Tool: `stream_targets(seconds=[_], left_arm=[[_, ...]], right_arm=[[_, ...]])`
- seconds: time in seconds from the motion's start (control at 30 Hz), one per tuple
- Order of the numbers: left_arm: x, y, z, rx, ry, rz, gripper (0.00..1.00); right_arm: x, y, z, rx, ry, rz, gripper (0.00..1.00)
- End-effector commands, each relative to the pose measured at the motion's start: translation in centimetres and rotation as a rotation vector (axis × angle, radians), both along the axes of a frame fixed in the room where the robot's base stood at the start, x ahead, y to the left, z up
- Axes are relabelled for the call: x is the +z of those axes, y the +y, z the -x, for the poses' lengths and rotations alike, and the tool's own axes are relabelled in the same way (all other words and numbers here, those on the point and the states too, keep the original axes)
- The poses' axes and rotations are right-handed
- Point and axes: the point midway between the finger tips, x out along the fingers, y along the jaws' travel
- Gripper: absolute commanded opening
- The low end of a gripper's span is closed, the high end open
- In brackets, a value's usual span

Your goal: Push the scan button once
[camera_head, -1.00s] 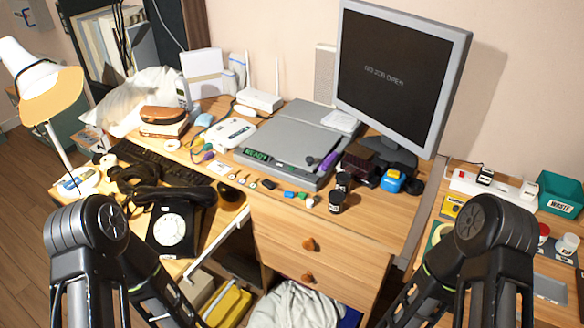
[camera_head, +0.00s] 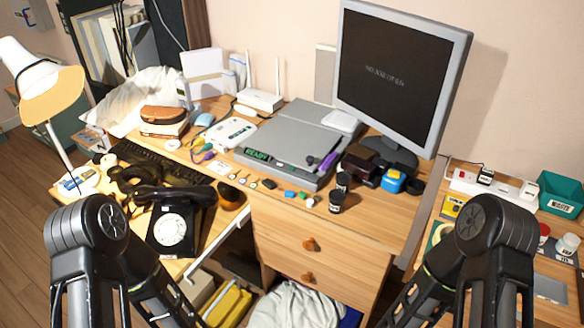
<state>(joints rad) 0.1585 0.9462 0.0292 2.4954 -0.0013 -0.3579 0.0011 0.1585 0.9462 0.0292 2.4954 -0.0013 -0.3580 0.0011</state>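The grey flatbed scanner (camera_head: 300,135) sits on the desk in front of the monitor, with its lid closed. A green lit display reading READY (camera_head: 258,154) is on the left of its front panel. Small marks and a light patch show further right on that panel, but I cannot clearly make out which is the scan button. A purple object (camera_head: 329,161) lies at the panel's right end. My two arms come in at the bottom left and bottom right, well short of the scanner. Neither gripper's fingertips show in the picture.
Small coloured items and dark canisters (camera_head: 336,201) stand along the desk edge before the scanner. A black dial phone (camera_head: 172,230) and a keyboard (camera_head: 160,163) are to the left. The monitor (camera_head: 400,75) stands behind. A drawer unit (camera_head: 318,245) is below.

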Motion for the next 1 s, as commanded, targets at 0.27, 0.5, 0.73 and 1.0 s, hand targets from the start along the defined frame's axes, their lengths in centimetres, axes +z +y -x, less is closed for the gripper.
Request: stream_targets(seconds=[0.27, 0.5, 0.73, 1.0], left_arm=[[0.00, 0.00, 0.00, 0.000, 0.000, 0.000, 0.00], [0.00, 0.00, 0.00, 0.000, 0.000, 0.000, 0.00], [0.00, 0.00, 0.00, 0.000, 0.000, 0.000, 0.00], [0.06, 0.01, 0.00, 0.000, 0.000, 0.000, 0.00]], right_arm=[[0.00, 0.00, 0.00, 0.000, 0.000, 0.000, 0.00], [0.00, 0.00, 0.00, 0.000, 0.000, 0.000, 0.00], [0.00, 0.00, 0.00, 0.000, 0.000, 0.000, 0.00], [0.05, 0.00, 0.00, 0.000, 0.000, 0.000, 0.00]])
